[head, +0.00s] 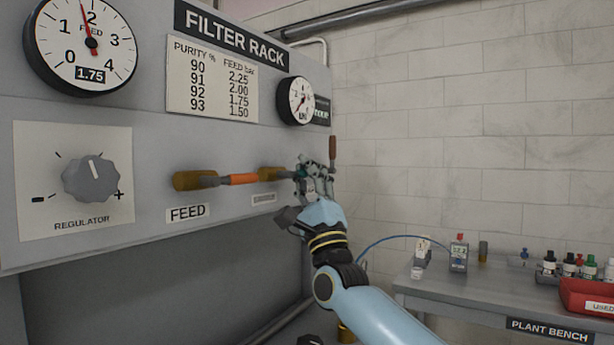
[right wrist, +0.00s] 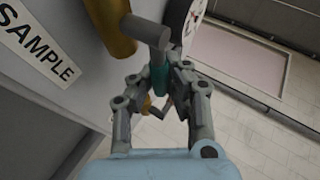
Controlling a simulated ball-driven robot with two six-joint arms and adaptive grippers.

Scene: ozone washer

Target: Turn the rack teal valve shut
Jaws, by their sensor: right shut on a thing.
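The rack's teal valve handle (right wrist: 160,76) shows in the right wrist view, at the end of a grey stem (right wrist: 147,32) on a brass body (right wrist: 114,26). My right gripper (right wrist: 163,70) is shut on it, with a finger on each side. In the head view my right gripper (head: 314,180) is at the right end of the filter rack panel (head: 150,235) and hides most of the handle. The brass body (head: 271,174) shows just left of it. My left gripper is not in view.
An orange-handled feed valve (head: 242,179) lies left of my gripper. A brown lever (head: 332,152) stands upright just beyond it. A small gauge (head: 297,101) is above. The plant bench (head: 450,289) with bottles and a red bin (head: 588,298) is at the lower right.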

